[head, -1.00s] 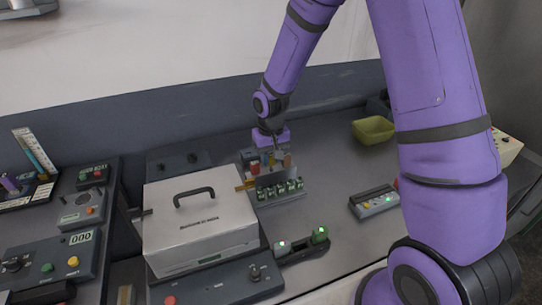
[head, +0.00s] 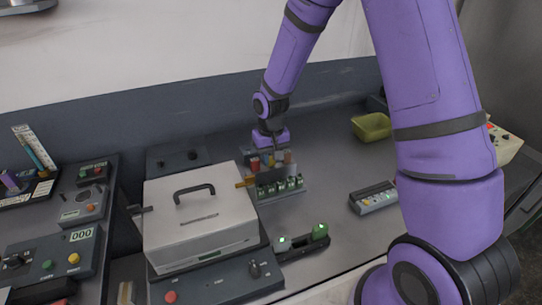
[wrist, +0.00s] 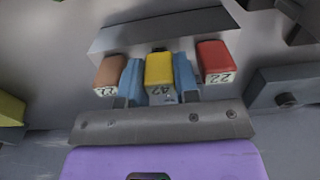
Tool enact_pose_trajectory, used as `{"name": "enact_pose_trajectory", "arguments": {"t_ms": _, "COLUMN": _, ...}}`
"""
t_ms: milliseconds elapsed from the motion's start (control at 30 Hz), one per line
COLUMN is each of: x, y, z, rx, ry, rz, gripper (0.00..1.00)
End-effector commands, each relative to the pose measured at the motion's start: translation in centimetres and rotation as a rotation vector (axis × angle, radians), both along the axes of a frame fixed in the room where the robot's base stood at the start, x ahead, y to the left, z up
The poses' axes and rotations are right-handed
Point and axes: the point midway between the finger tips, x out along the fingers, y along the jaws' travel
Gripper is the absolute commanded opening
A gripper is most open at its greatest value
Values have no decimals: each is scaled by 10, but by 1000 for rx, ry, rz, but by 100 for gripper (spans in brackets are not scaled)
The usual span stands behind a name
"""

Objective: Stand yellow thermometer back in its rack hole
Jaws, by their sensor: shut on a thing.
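The yellow thermometer (wrist: 159,72) shows in the wrist view as a yellow numbered head between my gripper's two blue fingers. My gripper (wrist: 159,80) is shut on it. A brown head (wrist: 109,72) is to its left and a red head (wrist: 215,60) to its right, both outside the fingers.
A pale lidded box (head: 200,222) with a dark handle stands left of the rack. A yellow-green bin (head: 371,127) is at the back right. A small grey device (head: 374,198) lies on the right of the bench. The bench between rack and bin is clear.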

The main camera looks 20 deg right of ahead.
Motion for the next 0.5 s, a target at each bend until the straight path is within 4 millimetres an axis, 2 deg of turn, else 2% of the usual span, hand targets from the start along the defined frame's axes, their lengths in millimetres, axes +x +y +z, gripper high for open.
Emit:
{"name": "enact_pose_trajectory", "arguments": {"t_ms": 467, "x": 0, "y": 0, "z": -4, "rx": 0, "ry": -1, "rz": 0, "gripper": 0}}
{"name": "enact_pose_trajectory", "arguments": {"t_ms": 500, "x": 0, "y": 0, "z": -4, "rx": 0, "ry": -1, "rz": 0, "gripper": 34}}
